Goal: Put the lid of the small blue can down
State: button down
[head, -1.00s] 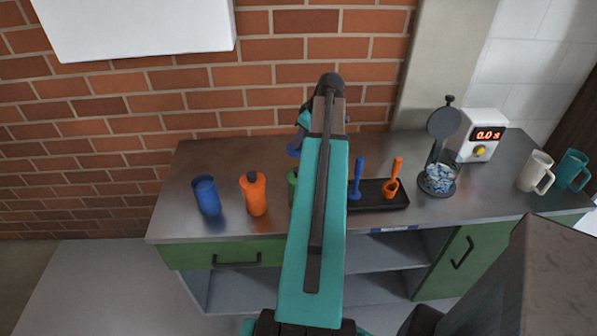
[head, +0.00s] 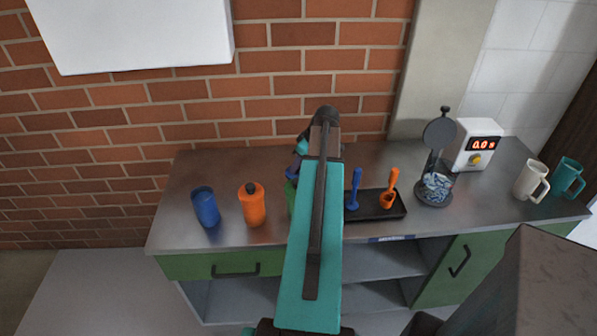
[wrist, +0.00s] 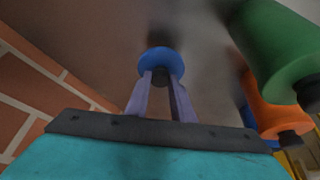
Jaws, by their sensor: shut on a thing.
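The small blue can (head: 206,208) stands open at the left of the metal counter (head: 180,235). Its blue lid (wrist: 153,58) shows in the wrist view, with a dark knob between my fingertips. My gripper (wrist: 162,78) is shut on that knob and holds the lid out ahead of the fingers. In the head view my gripper (head: 297,168) is low over the back of the counter, right of the orange can, mostly hidden by my own arm. I cannot tell whether the lid touches the counter.
An orange can (head: 253,205) and a partly hidden green can (head: 290,195) stand right of the blue one. The green can (wrist: 282,45) is close on the right in the wrist view. A black tray (head: 378,213) with scoops lies further right. A brick wall (head: 120,130) stands behind.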

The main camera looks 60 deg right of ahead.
aim_at(298, 173)
jog(key=shift+f+p, duration=0.5)
jog(key=shift+f, duration=1.4)
jog(key=shift+f, duration=0.2)
jog(key=c, duration=1.5)
grip_release()
jog(key=shift+r, duration=0.1)
jog(key=shift+c, duration=0.2)
jog(key=shift+r, duration=0.2)
jog(key=b+v, duration=0.2)
jog(key=v, duration=1)
